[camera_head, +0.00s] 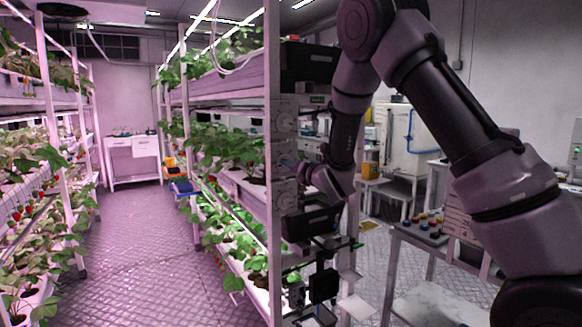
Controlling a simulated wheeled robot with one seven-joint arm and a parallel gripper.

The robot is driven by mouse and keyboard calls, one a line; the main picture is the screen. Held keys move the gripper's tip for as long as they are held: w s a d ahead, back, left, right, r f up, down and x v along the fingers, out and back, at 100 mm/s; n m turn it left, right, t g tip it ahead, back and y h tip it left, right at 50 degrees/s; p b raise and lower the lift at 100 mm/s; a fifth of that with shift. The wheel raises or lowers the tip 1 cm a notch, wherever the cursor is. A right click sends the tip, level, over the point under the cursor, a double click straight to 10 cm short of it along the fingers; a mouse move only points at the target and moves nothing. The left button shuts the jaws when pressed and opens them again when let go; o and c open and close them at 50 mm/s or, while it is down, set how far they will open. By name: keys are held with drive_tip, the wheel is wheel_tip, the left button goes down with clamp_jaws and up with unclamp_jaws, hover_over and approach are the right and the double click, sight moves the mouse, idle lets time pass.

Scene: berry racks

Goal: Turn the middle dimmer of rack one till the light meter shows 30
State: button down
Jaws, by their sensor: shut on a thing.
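The near end of the right-hand rack (273,150) carries a column of pale panels with round dials. An upper dimmer dial (286,119) shows clear of my arm. The middle dimmer (287,192) is lower on the same end face, partly behind my gripper. My gripper (305,173) reaches in from the right at that height and is shut on the middle dimmer's knob. The fingertips are small and dark here, so the knob's angle cannot be read. No light meter reading can be made out.
Black boxes (310,222) jut from the rack end below my gripper, with dark fittings (323,285) further down. A side table (425,232) with coloured knobs stands to the right. The aisle floor (140,245) on the left is clear.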

drive_tip(key=shift+f+n, duration=0.15)
drive_tip(key=shift+n, duration=0.35)
drive_tip(key=c, duration=0.5)
unclamp_jaws()
drive_tip(key=v, duration=1.1)
drive_tip(key=shift+w, duration=0.1)
